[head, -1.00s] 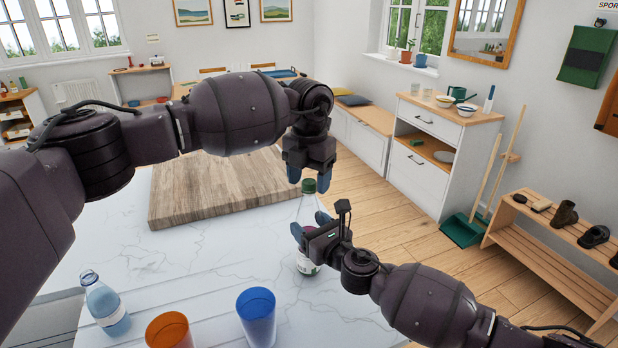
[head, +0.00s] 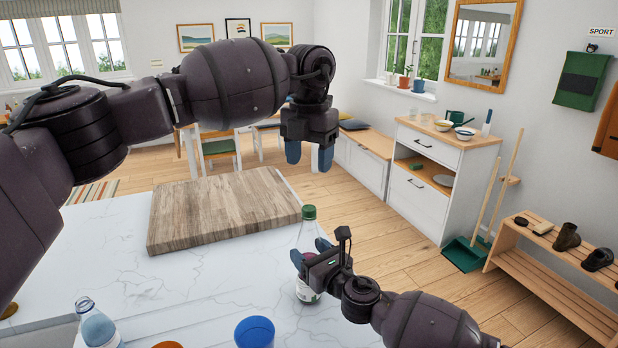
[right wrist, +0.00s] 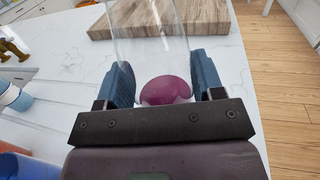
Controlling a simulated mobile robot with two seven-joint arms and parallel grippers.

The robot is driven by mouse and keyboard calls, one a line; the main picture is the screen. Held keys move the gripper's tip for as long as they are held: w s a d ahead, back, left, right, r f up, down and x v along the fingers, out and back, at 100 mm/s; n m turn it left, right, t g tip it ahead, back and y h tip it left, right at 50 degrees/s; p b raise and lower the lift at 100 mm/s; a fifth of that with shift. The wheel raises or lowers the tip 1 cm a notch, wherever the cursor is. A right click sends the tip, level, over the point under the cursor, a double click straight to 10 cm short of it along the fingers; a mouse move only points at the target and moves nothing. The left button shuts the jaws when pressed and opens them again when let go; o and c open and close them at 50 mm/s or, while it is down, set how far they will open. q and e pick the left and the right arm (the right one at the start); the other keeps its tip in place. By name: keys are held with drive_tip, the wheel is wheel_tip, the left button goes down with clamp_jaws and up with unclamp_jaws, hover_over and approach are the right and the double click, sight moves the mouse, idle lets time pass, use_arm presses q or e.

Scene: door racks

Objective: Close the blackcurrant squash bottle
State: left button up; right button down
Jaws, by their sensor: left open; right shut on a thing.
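The blackcurrant squash bottle (head: 306,238) is clear and stands upright near the worktop's right edge. A green cap (head: 309,212) sits at the top of its neck; I cannot tell how tightly. My right gripper (head: 311,256) is shut on the bottle's body. In the right wrist view the clear bottle (right wrist: 150,50) is between the blue fingers, with purple squash (right wrist: 165,90) low inside; its cap is out of view there. My left gripper (head: 309,155) is open and empty, pointing down above the cap and clear of it.
A wooden board (head: 222,208) lies on the marble worktop (head: 190,270) left of the bottle. A small blue-capped bottle (head: 97,325) and a blue cup (head: 254,333) stand at the front. A white cabinet (head: 430,180) and shoe rack (head: 560,270) stand beyond the floor gap.

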use_arm(q)
drive_tip(key=shift+r, duration=0.7)
use_arm(e)
drive_tip(key=shift+c, duration=0.8)
unclamp_jaws()
drive_tip(key=shift+s+d, duration=0.1)
use_arm(q)
drive_tip(key=shift+f, duration=0.1)
use_arm(e)
drive_tip(key=v, duration=1)
drive_tip(key=shift+s+d, duration=0.2)
drive_tip(key=shift+s, duration=0.05)
